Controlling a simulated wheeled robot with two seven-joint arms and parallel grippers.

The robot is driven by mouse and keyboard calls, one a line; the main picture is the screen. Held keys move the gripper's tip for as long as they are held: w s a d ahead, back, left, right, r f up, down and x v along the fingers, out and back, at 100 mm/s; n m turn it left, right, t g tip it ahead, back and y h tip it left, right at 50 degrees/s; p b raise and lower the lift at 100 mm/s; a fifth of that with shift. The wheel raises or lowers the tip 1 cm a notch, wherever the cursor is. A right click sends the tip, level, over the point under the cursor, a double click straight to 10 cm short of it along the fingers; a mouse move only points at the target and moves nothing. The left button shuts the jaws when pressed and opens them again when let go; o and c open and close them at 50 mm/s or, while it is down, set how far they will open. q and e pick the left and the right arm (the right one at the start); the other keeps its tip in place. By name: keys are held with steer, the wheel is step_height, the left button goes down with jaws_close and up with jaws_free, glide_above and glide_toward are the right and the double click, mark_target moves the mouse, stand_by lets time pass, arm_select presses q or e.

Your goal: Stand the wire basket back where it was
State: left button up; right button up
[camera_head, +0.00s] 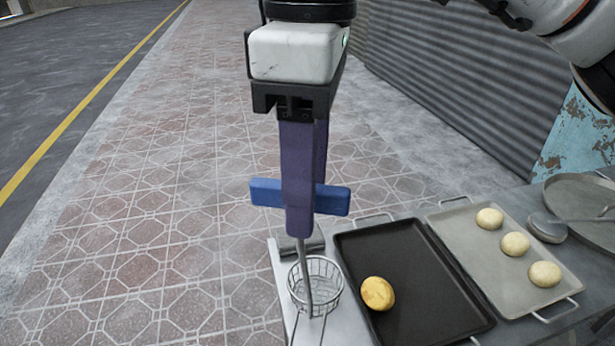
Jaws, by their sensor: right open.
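The wire basket (327,272) is a small round metal cage at the bottom centre. It appears to stand upright on a narrow grey metal surface (286,272) left of the black tray. A thin metal rod rises from it toward a blue crossbar handle (333,200). My right gripper (301,226) points down over the basket with its long purple fingers at the handle. It is open; the fingers overlap in this view and hide the middle of the bar, so contact cannot be told. My left gripper is out of view.
A black tray (405,300) with one golden bun (377,293) lies just right of the basket. Beyond it is a grey tray (470,232) with three pale dough balls (515,244). A round pan (585,205) sits at the far right. The tiled pavement lies open on the left.

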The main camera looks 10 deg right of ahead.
steer(key=shift+r, duration=0.1)
stand_by(0.5)
steer(key=shift+r+p, duration=2.1)
steer(key=shift+r, duration=2.3)
